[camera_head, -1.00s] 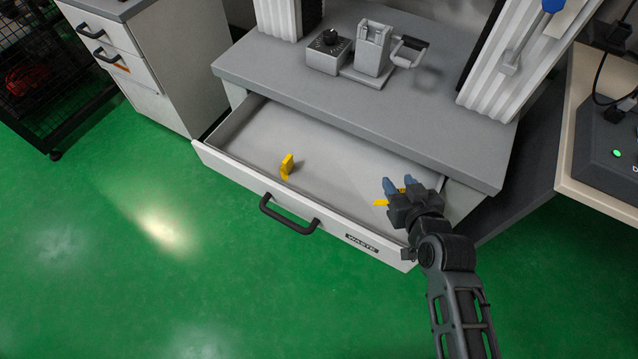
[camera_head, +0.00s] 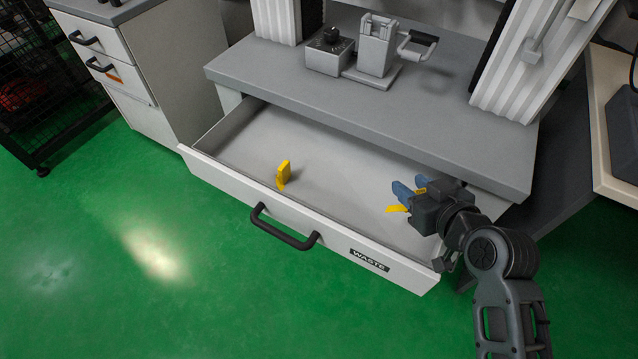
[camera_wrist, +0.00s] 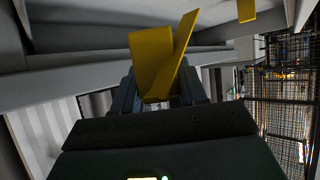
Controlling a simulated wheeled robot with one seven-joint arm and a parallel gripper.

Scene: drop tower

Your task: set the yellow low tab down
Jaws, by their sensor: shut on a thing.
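A yellow tab (camera_head: 397,208) is held in my gripper (camera_head: 408,190), which is shut on it over the right part of the open drawer (camera_head: 320,172). In the wrist view the held yellow tab (camera_wrist: 155,60) stands between the fingers, with a bent or slanted strip on its right side. Part of it is hidden by the fingers in the head view. A second yellow piece (camera_head: 283,174) stands upright in the drawer's left part, apart from my gripper. It also shows at the top of the wrist view (camera_wrist: 246,10). I cannot tell whether the held tab touches the drawer floor.
The drawer's front carries a black handle (camera_head: 284,229) and a WASTE label (camera_head: 369,260). The grey bench top (camera_head: 300,75) overhangs the drawer's back and bears a clamp fixture (camera_head: 375,50). The drawer floor between the two yellow pieces is clear.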

